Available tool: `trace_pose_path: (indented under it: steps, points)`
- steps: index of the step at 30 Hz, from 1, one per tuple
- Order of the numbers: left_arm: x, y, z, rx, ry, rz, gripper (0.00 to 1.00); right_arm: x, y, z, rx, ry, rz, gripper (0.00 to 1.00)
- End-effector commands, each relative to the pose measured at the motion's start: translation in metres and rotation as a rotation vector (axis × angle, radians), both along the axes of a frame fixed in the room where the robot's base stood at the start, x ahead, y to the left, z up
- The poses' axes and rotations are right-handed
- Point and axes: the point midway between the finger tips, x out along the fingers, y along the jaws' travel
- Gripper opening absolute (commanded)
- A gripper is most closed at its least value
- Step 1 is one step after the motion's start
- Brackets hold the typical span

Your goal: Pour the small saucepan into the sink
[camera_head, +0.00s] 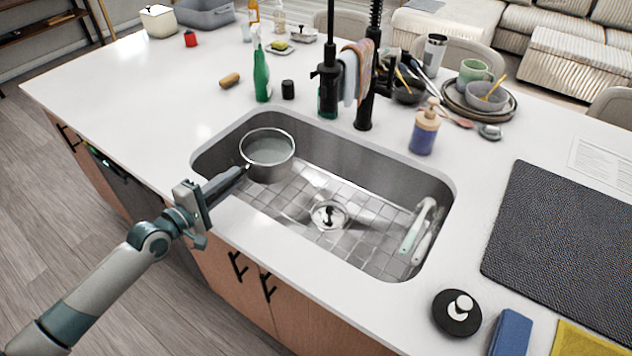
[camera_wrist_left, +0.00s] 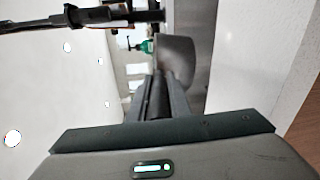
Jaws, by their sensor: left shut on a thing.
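The small saucepan (camera_head: 268,152) is at the left end of the sink, about level with or a little above the rim, and looks upright. Greyish liquid seems to fill its inside. Its dark handle points toward my left gripper (camera_head: 215,188), which is shut on it at the sink's front left edge. In the left wrist view the pan's side (camera_wrist_left: 177,62) shows beyond the two fingers (camera_wrist_left: 160,98), with the handle between them. The steel sink (camera_head: 375,170) has a grid floor and a drain (camera_head: 329,214). My right gripper is not in view.
A black faucet (camera_head: 365,90) stands behind the sink. White-handled brushes (camera_head: 418,230) lie in the sink's right end. A green spray bottle (camera_head: 261,75) and soap dispenser (camera_head: 425,128) stand behind it. A dark mat (camera_head: 565,235) lies right. The left counter is mostly clear.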

Motion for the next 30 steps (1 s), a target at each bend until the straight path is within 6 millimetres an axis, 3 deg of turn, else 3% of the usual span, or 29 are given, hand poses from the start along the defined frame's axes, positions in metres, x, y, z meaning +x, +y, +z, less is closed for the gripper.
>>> trace_pose_path:
  steps: [3,9,30]
  points:
    - [-0.003,-0.006,0.007,0.051,-0.038,0.001,0.0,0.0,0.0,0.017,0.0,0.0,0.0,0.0]
    - [-0.008,-0.014,0.004,0.118,-0.08,0.002,0.0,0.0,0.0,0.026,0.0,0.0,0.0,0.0]
    - [-0.016,-0.027,-0.001,0.224,-0.146,0.001,0.0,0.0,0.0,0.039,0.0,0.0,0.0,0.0]
